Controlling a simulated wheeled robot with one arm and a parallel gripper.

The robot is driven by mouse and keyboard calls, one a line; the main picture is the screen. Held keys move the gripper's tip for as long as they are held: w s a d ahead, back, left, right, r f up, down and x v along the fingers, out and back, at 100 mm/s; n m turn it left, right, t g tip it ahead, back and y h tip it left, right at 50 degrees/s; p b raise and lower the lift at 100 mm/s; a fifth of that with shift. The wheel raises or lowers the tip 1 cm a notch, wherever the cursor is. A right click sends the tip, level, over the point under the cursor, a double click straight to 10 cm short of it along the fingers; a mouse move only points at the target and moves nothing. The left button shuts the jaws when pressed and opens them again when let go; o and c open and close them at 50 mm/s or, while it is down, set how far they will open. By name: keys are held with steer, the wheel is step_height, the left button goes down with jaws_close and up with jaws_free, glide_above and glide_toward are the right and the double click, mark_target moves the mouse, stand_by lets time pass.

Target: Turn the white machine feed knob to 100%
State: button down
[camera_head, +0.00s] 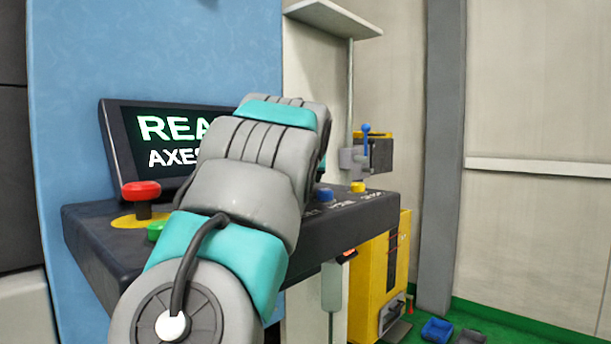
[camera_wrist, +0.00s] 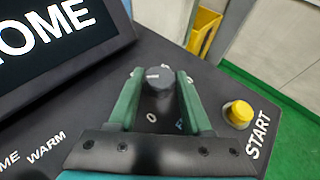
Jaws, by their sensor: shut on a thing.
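A dark grey round knob (camera_wrist: 160,76) with a short white pointer mark stands on the dark control panel (camera_wrist: 60,110) in the wrist view. The knob looks grey rather than white. In the head view my arm covers the knob and my gripper.
A yellow START button (camera_wrist: 238,114) is right of my fingers. A lit screen (camera_head: 160,140) stands behind the panel. A red mushroom button (camera_head: 141,191), green button (camera_head: 155,231) and blue button (camera_head: 325,195) are on the panel. A yellow cabinet (camera_head: 377,285) stands beyond.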

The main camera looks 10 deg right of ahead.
steer(key=shift+r+m+h, duration=0.1)
steer(key=shift+m+h, duration=0.2)
steer(key=shift+c, duration=1.7)
jaws_free()
steer(key=shift+v, duration=3.9)
